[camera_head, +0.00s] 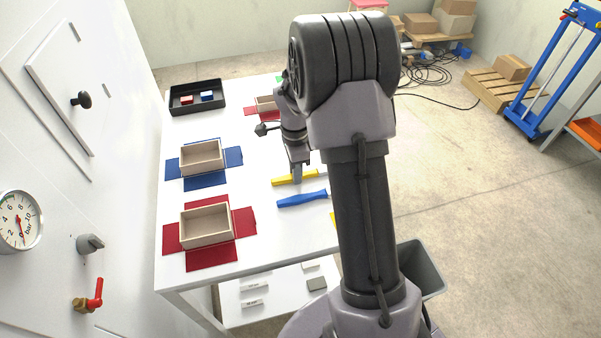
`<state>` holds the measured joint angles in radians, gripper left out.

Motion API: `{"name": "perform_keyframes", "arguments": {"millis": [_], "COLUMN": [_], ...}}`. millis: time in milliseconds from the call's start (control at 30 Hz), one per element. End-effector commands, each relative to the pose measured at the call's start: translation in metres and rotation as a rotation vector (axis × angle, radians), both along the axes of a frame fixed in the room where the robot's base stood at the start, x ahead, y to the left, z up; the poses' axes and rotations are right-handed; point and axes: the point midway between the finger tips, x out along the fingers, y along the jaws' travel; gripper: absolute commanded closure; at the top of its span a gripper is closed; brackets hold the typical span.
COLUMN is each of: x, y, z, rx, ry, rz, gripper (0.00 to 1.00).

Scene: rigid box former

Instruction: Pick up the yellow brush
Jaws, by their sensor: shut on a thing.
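The yellow brush (283,181) lies on or just above the white table, at the middle right of the tabletop; I cannot tell whether it touches the table. My gripper (297,178) points down over it and is shut on it. Part of the brush is hidden behind the gripper, and my arm covers the area to its right.
A blue tool (302,199) lies just in front of the brush. Wooden boxes on blue (203,180) and red (208,253) sheets stand on the left of the table (262,225). A black tray (197,108) with small blocks is at the back left.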

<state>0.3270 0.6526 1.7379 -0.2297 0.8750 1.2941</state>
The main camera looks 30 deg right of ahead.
Motion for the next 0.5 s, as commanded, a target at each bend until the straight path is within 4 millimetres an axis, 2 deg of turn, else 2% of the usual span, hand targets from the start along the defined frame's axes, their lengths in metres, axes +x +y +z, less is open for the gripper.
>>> {"name": "perform_keyframes", "arguments": {"millis": [333, 500], "x": [-0.002, -0.036], "y": [0.001, 0.019], "z": [0.04, 0.04], "rx": [-0.001, 0.001], "ry": [-0.001, 0.002], "rz": [0.002, 0.002], "gripper": [1.0, 1.0]}}
